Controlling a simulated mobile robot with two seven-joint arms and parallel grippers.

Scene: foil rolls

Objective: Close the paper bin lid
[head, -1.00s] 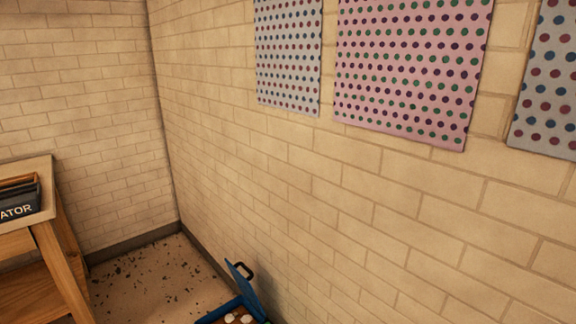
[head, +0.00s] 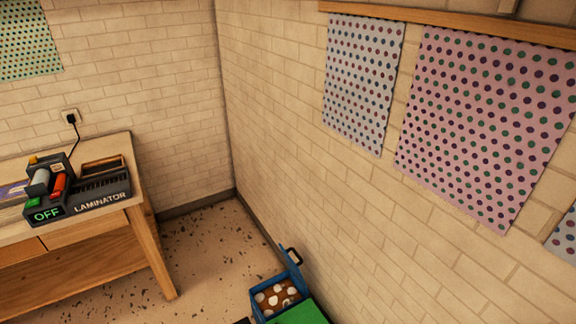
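A blue bin (head: 259,311) stands on the floor against the right wall, low in the head view. Inside the bin, brown contents with several white round pieces (head: 273,300) show. I cannot tell from here whether this is the paper bin. A green surface (head: 300,314) adjoins it at the bottom edge, partly cut off. Neither of my grippers is in view.
A wooden table (head: 140,205) stands at the left with a laminator (head: 90,195) reading OFF, plugged into a wall socket (head: 70,116). Speckled floor (head: 205,250) lies clear between table and bin. Dotted sheets (head: 362,80) hang on the brick wall.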

